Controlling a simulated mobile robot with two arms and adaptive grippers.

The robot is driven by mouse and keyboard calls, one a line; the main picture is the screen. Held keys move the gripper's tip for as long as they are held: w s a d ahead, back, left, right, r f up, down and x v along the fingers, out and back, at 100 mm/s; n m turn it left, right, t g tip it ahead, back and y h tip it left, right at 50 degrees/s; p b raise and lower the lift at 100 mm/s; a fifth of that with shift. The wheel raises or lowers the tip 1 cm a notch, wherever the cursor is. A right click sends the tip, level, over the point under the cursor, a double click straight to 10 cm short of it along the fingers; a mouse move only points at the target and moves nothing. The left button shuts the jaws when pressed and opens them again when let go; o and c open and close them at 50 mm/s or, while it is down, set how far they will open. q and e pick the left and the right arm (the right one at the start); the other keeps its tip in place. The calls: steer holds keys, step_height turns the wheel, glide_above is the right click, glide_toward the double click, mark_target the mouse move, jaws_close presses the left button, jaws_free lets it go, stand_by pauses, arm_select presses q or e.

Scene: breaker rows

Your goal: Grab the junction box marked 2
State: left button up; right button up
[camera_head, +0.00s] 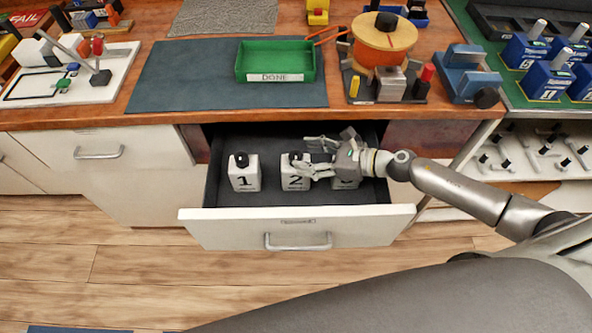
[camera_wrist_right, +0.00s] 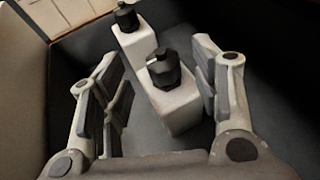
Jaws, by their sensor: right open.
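The white junction box marked 2 (camera_head: 294,183), with a black knob on top, stands upright in the middle of the open drawer (camera_head: 296,229). My right gripper (camera_head: 308,157) reaches in from the right, open, with its fingers beside and partly in front of box 2's top. In the right wrist view, a white box (camera_wrist_right: 176,104) with a black knob, apparently box 2, stands between the spread fingers (camera_wrist_right: 155,62), with gaps on both sides. My left gripper is not in view.
Box 1 (camera_head: 244,180) stands left of box 2, and a third box (camera_head: 345,184) is mostly hidden under my right wrist. The drawer walls close in around them. Above, a green DONE tray (camera_head: 276,77) sits on a dark mat (camera_head: 180,75) on the bench.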

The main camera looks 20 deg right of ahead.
mark_target(296, 154)
steer(key=p+x, duration=0.1)
steer(key=x, duration=0.3)
steer(key=shift+w+f, duration=0.1)
steer(key=shift+w, duration=0.05)
jaws_close()
stand_by(0.4)
